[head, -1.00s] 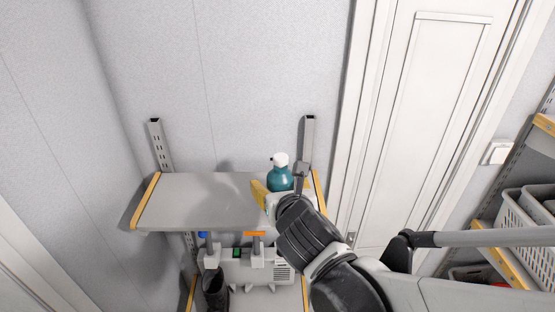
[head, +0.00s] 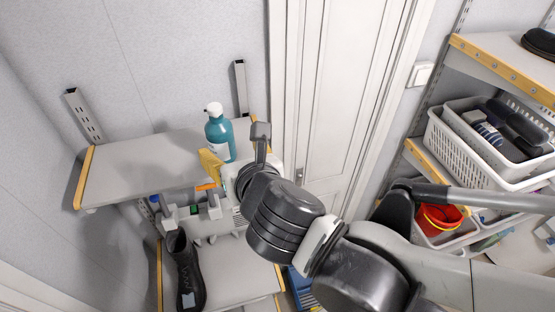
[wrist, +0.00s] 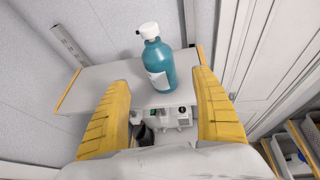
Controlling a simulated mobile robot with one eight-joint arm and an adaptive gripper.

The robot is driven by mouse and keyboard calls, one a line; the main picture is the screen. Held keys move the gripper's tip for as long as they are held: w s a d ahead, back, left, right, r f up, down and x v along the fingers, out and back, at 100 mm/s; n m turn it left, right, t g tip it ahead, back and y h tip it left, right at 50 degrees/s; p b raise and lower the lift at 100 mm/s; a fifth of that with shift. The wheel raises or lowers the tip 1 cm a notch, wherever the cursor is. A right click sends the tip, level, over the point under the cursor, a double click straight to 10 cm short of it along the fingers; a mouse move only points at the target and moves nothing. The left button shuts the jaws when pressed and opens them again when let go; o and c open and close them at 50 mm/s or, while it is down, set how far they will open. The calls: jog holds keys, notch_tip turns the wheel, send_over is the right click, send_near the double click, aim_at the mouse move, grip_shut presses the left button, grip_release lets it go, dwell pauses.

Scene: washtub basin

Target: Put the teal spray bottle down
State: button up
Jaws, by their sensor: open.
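The teal spray bottle (head: 219,137) with a white head stands upright on the right part of the grey upper shelf (head: 135,165), near its right end. It also shows in the wrist view (wrist: 157,67), beyond the fingertips, with a white label on its side. My gripper (head: 236,150) is in front of the bottle at the shelf's front edge. In the wrist view my yellow fingers (wrist: 163,92) are spread wide, with a gap on both sides of the bottle. Nothing is held.
A lower shelf carries a black boot (head: 186,270) and a grey device with coloured parts. A white door (head: 330,90) is to the right. Shelving at right holds white baskets (head: 470,150) and a red bucket (head: 438,218). The left of the upper shelf is bare.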

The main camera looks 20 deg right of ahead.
jog(key=s+d+f+n+g, duration=0.2)
jog(key=d+n, duration=0.2)
jog(key=n, duration=0.8)
jog(key=s+d+f+n+g+h, duration=0.1)
jog(key=d+n, duration=0.4)
jog(key=n, duration=0.6)
jog(key=s+d+f+n+g, duration=0.2)
jog(key=s+d+n+g, duration=0.1)
jog(key=n, duration=0.9)
jog(key=shift+s+d+f+n, duration=0.15)
jog(key=shift+d+f+n, duration=0.15)
jog(key=shift+d, duration=0.5)
